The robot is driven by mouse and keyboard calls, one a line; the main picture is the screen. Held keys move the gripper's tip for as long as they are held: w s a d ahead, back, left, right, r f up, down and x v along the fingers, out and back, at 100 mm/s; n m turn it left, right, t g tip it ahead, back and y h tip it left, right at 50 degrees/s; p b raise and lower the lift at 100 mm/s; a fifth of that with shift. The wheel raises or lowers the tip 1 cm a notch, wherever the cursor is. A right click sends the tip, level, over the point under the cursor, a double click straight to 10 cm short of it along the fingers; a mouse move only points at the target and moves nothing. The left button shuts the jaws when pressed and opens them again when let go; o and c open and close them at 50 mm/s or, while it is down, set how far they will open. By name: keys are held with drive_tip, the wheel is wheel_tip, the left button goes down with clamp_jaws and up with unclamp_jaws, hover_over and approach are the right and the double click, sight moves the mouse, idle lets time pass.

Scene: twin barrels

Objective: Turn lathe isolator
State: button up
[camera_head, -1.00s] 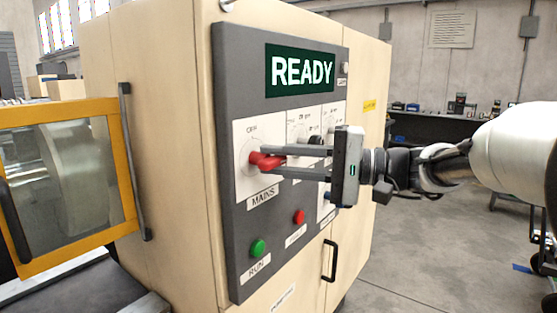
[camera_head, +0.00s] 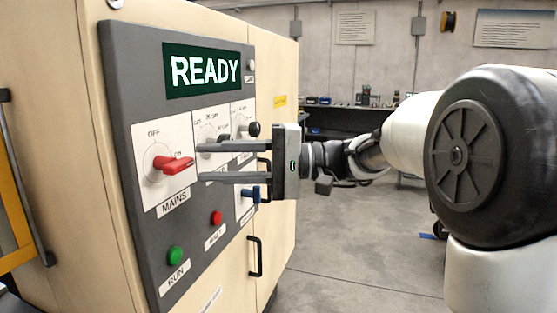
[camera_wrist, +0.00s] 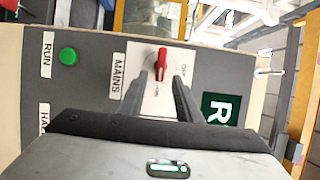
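The red isolator handle (camera_head: 172,165) sits on a white plate marked OFF and ON, above the label MAINS. It points right, toward ON. In the wrist view the red handle (camera_wrist: 161,64) lies just beyond and between the fingertips. My gripper (camera_head: 200,162) is open, its two fingers apart and aimed at the panel. In the head view the fingertips are right of the handle and apart from it. My gripper also shows in the wrist view (camera_wrist: 161,80), with nothing between its fingers.
A cabinet door handle (camera_head: 255,257) sticks out below.

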drive_tip(key=d, duration=1.2)
drive_tip(key=shift+p, duration=0.45)
drive_tip(key=shift+a+f, duration=0.1)
drive_tip(key=s+a+f+m+h, duration=0.1)
drive_tip(key=s+a+f+h, duration=0.2)
drive_tip(key=s+f+h, duration=0.55)
drive_tip(key=s+d+f+n+t+h, duration=0.1)
drive_tip(key=s+d+f+t+h, duration=0.4)
drive_tip(key=s+d+f+h, duration=0.55)
wheel_tip(320, 180, up, 18)
drive_tip(key=d+y+p, duration=0.1)
drive_tip(key=d+p, duration=0.1)
drive_tip(key=p, duration=1.5)
drive_tip(key=shift+t, duration=0.3)
